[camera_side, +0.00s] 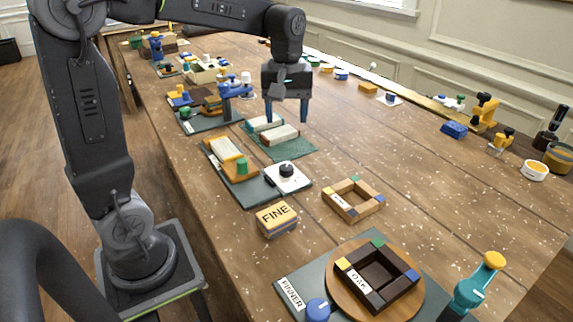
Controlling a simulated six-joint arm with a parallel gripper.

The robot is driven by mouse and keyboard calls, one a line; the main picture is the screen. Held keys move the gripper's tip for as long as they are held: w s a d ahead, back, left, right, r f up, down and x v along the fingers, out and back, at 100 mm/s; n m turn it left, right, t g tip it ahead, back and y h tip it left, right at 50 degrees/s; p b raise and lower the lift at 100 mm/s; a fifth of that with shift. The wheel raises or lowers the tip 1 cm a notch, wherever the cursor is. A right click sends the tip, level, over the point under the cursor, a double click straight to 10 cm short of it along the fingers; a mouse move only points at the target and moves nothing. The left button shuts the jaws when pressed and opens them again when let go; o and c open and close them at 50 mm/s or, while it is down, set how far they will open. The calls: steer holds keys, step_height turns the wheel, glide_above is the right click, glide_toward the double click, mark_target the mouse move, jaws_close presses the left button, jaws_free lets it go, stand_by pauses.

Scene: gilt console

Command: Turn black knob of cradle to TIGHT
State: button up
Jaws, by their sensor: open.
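The black knob (286,169) sits on a small white square base (297,182) at the near right end of a dark plate. I take this dark plate to be the cradle's board (257,193). An orange wooden block with a pale bar (224,148) and a green cylinder (242,166) stand on it too. Marks on the white base are too small to read, so the knob's setting cannot be told. My gripper (287,119) points down with its fingers apart and empty. In the picture it is above and beyond the knob, over two pale-topped blocks, not touching the knob.
A FINE block (277,220) and a wooden square frame (343,211) are nearer the camera. A PINNER board (288,286) with a round wooden plate is in front. The table's right middle is mostly clear.

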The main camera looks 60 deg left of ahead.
mark_target(286, 168)
step_height(286, 168, down, 14)
steer(key=shift+r, duration=0.15)
stand_by(0.3)
steer(key=shift+c, duration=0.3)
steer(key=c, duration=0.9)
steer(key=shift+o, duration=0.2)
